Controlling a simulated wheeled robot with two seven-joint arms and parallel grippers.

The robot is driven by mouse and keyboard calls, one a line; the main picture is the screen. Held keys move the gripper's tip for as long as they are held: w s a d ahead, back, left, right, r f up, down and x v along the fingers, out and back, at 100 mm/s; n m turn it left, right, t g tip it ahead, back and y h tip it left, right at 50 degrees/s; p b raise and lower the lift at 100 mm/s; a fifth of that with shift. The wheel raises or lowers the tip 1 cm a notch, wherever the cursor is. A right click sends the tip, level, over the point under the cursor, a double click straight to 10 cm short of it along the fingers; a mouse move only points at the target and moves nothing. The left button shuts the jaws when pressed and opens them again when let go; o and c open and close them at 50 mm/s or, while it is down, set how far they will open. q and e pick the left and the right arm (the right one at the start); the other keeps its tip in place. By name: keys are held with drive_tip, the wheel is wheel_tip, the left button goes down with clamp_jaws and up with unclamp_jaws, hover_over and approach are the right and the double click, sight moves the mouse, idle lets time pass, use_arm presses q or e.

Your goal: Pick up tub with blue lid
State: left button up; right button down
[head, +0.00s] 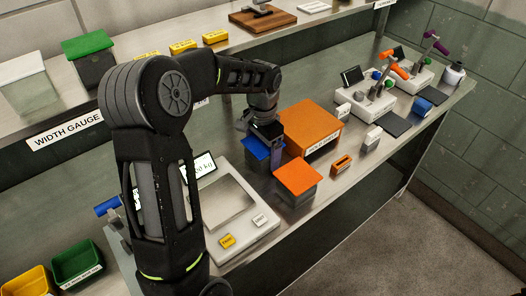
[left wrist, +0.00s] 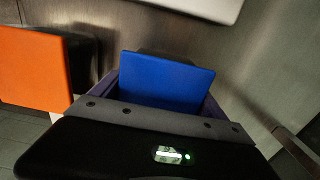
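The tub with blue lid (head: 255,151) stands on the lower bench, left of the tub with orange lid (head: 297,177). Its body is mostly hidden by my arm and gripper. My left gripper (head: 264,137) is down at this tub from above. In the left wrist view, the blue lid (left wrist: 165,82) lies between the two widely spaced fingers (left wrist: 160,95). No clear gap shows between fingers and lid, so I cannot tell whether they press on it. My right gripper is not in view.
An orange box (head: 312,124) stands just behind and right. A scale (head: 238,205) with a display lies to the left. A small orange block (head: 341,165) and a white block (head: 372,139) are to the right. A green-lidded tub (head: 90,62) is on the upper shelf.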

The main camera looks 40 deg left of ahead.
use_arm(q)
drive_tip(key=c, duration=1.2)
wheel_tip(320, 180, up, 10)
drive_tip(key=shift+r+b, duration=0.1)
drive_tip(key=shift+b, duration=0.45)
